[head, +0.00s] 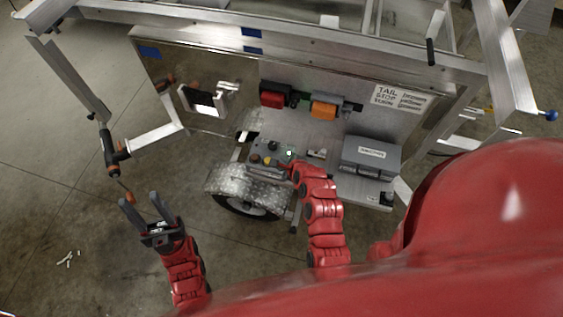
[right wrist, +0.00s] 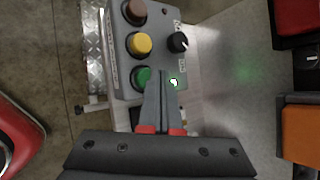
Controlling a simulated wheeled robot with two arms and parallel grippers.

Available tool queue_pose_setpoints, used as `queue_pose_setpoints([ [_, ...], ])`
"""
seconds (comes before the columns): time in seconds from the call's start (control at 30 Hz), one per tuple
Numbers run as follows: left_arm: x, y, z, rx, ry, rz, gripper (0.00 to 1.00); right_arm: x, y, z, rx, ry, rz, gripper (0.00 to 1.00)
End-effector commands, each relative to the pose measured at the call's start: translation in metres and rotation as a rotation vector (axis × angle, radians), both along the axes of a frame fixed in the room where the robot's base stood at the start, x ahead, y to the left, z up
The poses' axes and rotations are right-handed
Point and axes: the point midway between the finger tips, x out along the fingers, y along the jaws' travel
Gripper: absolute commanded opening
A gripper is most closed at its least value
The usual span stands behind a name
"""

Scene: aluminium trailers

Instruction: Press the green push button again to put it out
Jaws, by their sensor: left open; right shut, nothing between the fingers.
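The grey control box (right wrist: 117,50) holds a brown button, a yellow button (right wrist: 139,44), a black knob (right wrist: 178,42) and the green push button (right wrist: 141,76) in the right wrist view. The green button is partly hidden by my right gripper (right wrist: 160,76), which is shut and empty with its tips beside it. I cannot tell if they touch. A bright green light (right wrist: 174,82) shows just right of the fingers; it is also lit in the head view (head: 289,153). My left gripper (head: 146,208) is open and empty, away from the box (head: 258,169).
A red lamp (head: 272,96) and an orange lamp (head: 324,107) sit on the panel above the box. A grey case (head: 369,156) stands to its right. A wheel (head: 246,206) under a fender is below. A drill-like tool (head: 112,150) is near my left gripper.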

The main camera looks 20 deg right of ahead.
Motion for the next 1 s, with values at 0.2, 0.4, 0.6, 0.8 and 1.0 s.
queue_pose_setpoints([
  [0.2,0.0,0.0,0.006,0.0,0.0,0.0,0.5,0.0,0.0,0.008,0.002,-0.001,-0.001,0.0],
  [0.4,0.0,0.0,0.021,0.0,0.0,0.0,0.5,0.001,0.0,0.032,0.001,-0.004,-0.002,0.0],
  [0.6,0.0,0.0,0.035,0.0,0.0,0.0,0.5,0.001,0.0,0.053,0.001,-0.003,-0.002,0.0],
  [0.8,0.0,0.0,0.04,0.0,0.0,0.0,0.5,0.0,0.0,0.061,0.001,0.0,0.001,0.0],
  [1.0,0.0,0.0,0.039,0.0,0.0,0.0,0.5,0.0,0.0,0.06,0.001,-0.001,0.001,0.0],
])
